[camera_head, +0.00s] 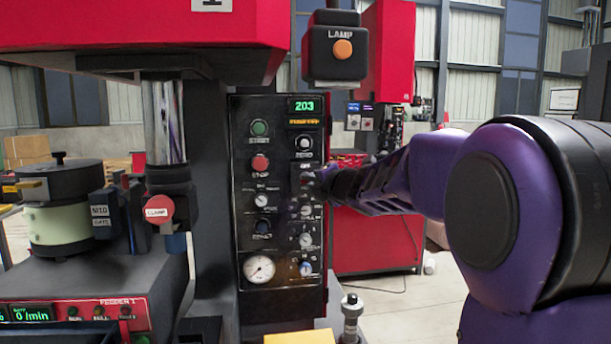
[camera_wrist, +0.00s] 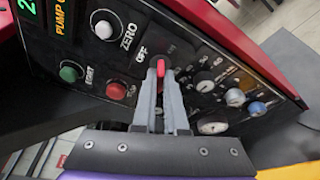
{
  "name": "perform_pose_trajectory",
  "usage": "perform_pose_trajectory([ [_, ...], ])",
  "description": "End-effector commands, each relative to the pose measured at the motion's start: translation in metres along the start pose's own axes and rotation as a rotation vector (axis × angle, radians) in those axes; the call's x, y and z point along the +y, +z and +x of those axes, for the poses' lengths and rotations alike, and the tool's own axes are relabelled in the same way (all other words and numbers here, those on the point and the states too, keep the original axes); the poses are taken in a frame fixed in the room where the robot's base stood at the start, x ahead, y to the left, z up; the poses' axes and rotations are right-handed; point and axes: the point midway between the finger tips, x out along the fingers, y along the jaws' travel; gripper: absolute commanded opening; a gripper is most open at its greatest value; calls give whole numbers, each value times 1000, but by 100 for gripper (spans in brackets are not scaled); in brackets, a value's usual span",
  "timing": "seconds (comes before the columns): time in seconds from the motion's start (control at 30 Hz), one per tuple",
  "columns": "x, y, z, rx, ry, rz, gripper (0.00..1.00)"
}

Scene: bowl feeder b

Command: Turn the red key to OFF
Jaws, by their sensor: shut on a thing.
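The red key (camera_wrist: 161,68) shows in the wrist view between the tips of my gripper (camera_wrist: 161,76), which is shut on it. The key sits on the black control panel (camera_wrist: 110,65), and the word OFF is printed just up and left of it. In the head view my gripper (camera_head: 322,183) reaches the right side of the upright panel (camera_head: 282,225) from the right. The key itself is hidden there behind my gripper, and its exact angle is hard to tell.
A green button (camera_head: 260,127) and a red button (camera_head: 260,163) are left of the key. Several dark knobs and a round gauge (camera_head: 258,268) sit lower on the panel. The LAMP box (camera_head: 335,57) hangs above. A red-capped CLAMP knob (camera_head: 160,209) stands at left.

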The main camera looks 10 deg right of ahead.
Motion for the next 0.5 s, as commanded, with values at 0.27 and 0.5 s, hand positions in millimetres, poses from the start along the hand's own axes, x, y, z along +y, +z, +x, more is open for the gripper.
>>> perform_pose_trajectory([
  [0.27, 2, 0, 0, 0, -19, -62, 0],
  [0.5, 4, -1, 0, 1, -114, -369, 0],
])
